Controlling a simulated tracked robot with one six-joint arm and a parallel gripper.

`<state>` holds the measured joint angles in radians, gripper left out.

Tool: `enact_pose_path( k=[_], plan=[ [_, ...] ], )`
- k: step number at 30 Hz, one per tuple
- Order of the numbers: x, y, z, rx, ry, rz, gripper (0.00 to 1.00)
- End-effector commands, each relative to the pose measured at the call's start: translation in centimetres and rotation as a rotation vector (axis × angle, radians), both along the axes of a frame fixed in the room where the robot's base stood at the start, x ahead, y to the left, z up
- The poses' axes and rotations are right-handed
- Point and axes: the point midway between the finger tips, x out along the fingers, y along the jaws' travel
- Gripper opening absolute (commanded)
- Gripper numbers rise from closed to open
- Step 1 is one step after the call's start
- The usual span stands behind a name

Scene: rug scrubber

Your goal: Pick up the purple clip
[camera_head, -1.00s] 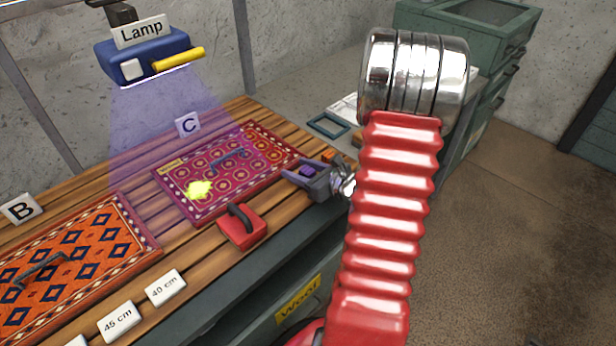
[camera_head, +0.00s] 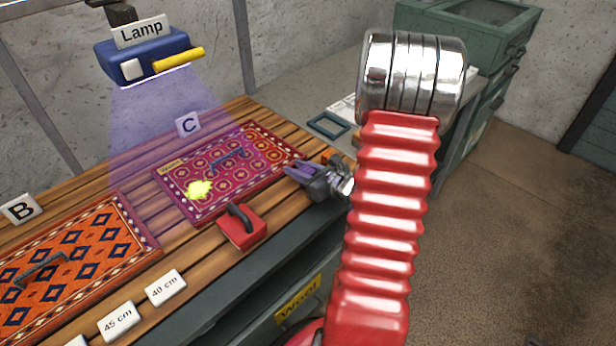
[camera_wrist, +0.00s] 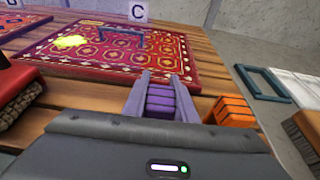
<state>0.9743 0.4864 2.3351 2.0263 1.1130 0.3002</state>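The purple clip (camera_wrist: 160,103) is a small ribbed block in the wrist view, on the wooden table just in front of the patterned rug's near edge. My gripper (camera_wrist: 161,88) has its two grey fingers close against the clip's left and right sides, shut on it. In the head view my gripper (camera_head: 300,170) is low at the table's right end, by the rug corner, and its fingers mostly hide the clip. I cannot tell whether the clip is clear of the wood.
An orange clip (camera_wrist: 232,111) lies close to the right of my gripper. A red brush (camera_head: 241,227) stands to the left on the planks. The purple-red rug (camera_head: 225,195) with a yellow stain lies beyond. A teal frame (camera_head: 328,125) lies on the grey surface behind.

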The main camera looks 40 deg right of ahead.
Motion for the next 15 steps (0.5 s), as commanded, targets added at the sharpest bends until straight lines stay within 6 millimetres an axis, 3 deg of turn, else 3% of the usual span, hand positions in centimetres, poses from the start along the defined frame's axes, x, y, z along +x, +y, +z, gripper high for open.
enact_pose_path(
  k=[7, 15],
  plan=[
    [0.00, -0.01, -0.01, 0.000, 0.000, 0.000, 0.04],
    [0.00, -0.01, 0.06, 0.000, 0.000, 0.000, 0.03]
  ],
)
